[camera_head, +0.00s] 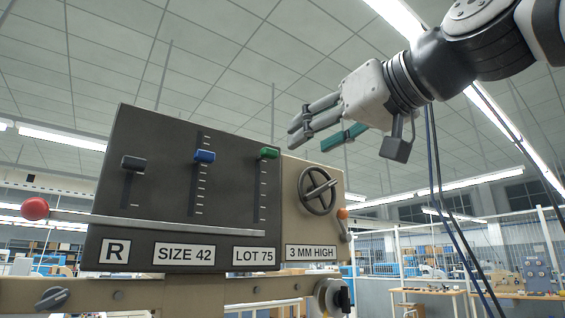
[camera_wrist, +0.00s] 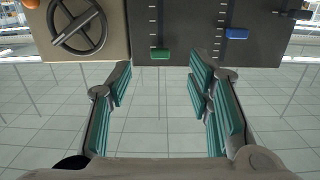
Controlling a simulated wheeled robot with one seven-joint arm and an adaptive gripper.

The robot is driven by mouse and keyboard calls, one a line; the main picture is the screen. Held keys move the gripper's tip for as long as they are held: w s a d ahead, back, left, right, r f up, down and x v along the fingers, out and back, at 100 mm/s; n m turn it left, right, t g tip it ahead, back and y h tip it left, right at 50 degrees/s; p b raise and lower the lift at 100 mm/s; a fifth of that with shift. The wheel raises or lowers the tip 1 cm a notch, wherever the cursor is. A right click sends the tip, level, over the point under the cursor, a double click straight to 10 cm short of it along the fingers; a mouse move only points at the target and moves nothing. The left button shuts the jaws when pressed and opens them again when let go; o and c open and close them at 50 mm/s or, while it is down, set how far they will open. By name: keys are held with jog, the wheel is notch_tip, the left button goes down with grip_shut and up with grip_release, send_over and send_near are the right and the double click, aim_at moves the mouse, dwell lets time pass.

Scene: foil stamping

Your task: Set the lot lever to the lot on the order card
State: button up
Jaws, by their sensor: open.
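The dark panel (camera_head: 160,190) carries three levers in vertical scaled slots. The green lever (camera_head: 268,153) is at the top of its slot, above a plate reading LOT 75 (camera_head: 255,256). It also shows in the wrist view (camera_wrist: 160,54), where the panel appears upside down. My gripper (camera_head: 318,128) is open and empty, to the upper right of the green lever. In the wrist view the green lever lies beyond the fingertips (camera_wrist: 161,72), in line with the gap between them, apart from them. I cannot make out a separate order card.
The blue lever (camera_head: 204,156) and black lever (camera_head: 133,163) are left of the green one. A handwheel (camera_head: 318,191) is on the beige panel to the right, above 3 MM HIGH (camera_head: 311,252). A red-knobbed bar (camera_head: 36,208) crosses the panel front. Plates read R and SIZE 42.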

aim_at(272, 150)
jog(key=shift+y, duration=0.3)
jog(key=x, duration=0.4)
jog(key=r+p+x, duration=0.1)
jog(key=x, duration=0.4)
jog(key=r+x, duration=0.1)
jog(key=x, duration=0.3)
jog(key=shift+w+a+r+p, duration=0.15)
jog(key=shift+w+r+p, duration=0.05)
jog(key=shift+w+p, duration=0.2)
jog(key=shift+c, duration=0.6)
grip_shut()
